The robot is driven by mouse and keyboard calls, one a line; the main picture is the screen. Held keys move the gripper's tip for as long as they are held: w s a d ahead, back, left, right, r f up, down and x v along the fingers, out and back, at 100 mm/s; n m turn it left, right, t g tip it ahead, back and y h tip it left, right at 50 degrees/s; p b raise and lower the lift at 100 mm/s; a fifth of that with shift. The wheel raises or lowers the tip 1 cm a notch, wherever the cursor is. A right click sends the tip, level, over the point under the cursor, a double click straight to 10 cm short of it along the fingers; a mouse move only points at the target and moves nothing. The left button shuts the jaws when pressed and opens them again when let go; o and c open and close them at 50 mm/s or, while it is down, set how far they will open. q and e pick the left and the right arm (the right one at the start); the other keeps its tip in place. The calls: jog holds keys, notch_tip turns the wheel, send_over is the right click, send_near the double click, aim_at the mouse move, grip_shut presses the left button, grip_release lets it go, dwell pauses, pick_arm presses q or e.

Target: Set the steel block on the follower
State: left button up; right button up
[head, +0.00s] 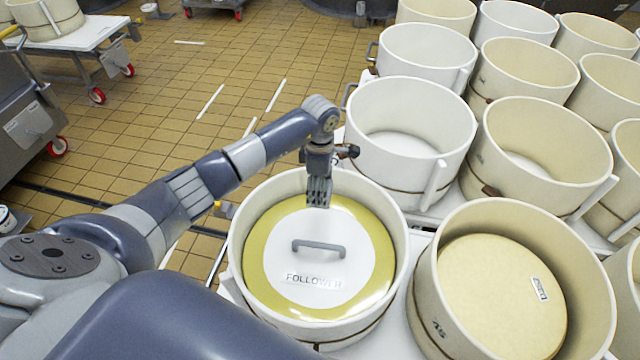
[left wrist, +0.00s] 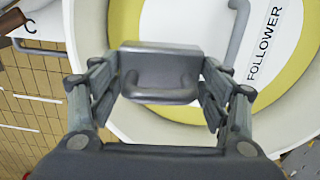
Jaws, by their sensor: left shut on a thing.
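The follower (head: 350,232) is a round white disc with a yellow outer ring, a grey handle and a FOLLOWER label. It lies inside a cream hoop mould at the lower middle of the head view, and part of it shows in the left wrist view (left wrist: 283,22). My left gripper (head: 318,198) is over the far part of the follower. In the left wrist view it is shut on the steel block (left wrist: 160,64), a grey block with a looped handle, held between the fingers. The gap below the block is hard to judge. My right gripper is out of view.
The hoop mould's rim (head: 236,262) rises around the follower. A mould with a cream-coloured disc (head: 500,290) stands to the right, and a white empty mould (head: 410,140) behind. Several more moulds fill the upper right. Tiled floor lies open at left.

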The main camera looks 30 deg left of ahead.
pick_arm(q)
jog(key=shift+w+f+b, duration=0.15)
jog(key=shift+f+b, duration=2.9)
jog(key=shift+f, duration=0.55)
jog(key=shift+f+b, duration=0.6)
jog(key=shift+f, duration=0.1)
jog(key=shift+f+b, duration=0.75)
jog(key=shift+f, duration=0.1)
jog(key=o, duration=2.2)
jog(key=shift+c, duration=0.2)
